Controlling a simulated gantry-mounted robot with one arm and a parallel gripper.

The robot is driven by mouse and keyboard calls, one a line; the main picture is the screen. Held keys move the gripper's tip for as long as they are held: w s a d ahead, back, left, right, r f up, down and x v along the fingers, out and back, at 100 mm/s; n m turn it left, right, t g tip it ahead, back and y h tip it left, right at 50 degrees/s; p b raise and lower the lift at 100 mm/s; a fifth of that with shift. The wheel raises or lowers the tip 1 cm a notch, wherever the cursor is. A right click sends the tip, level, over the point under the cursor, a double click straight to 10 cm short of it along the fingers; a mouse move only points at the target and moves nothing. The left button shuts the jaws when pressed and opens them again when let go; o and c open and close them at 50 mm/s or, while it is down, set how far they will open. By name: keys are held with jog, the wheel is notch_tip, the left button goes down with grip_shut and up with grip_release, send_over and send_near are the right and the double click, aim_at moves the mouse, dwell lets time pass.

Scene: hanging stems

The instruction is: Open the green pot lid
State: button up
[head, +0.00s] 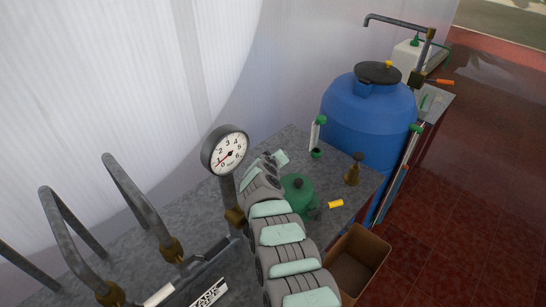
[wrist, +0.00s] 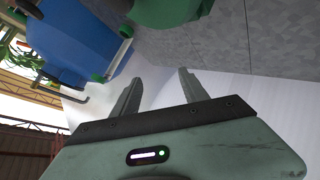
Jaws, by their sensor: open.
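A green pot (head: 302,204) stands on the grey worktop in the head view. Its green lid (head: 291,182) with a dark knob on top sits on it, and my arm covers part of its left side. In the wrist view, a green rounded body, which looks like the pot (wrist: 165,12), is cut off by the top edge. My gripper (wrist: 160,77) is open there, with its two fingers apart and nothing between them. The green body lies beyond the fingertips, with a gap. In the head view my arm reaches past the pot's left side, and the fingers are hard to make out.
A pressure gauge (head: 226,151) stands on a post just left of my arm. A brass bell-like object (head: 353,170), a yellow piece (head: 336,204) and a white-green tube (head: 317,131) are near the pot. A blue barrel (head: 366,115) stands behind. An open cardboard box (head: 359,262) is at front right.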

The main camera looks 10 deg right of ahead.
jog(key=v, duration=0.6)
jog(key=shift+a+r+p, duration=0.15)
jog(key=shift+r+p, duration=0.15)
jog(key=shift+p, duration=0.15)
jog(key=shift+s, duration=0.1)
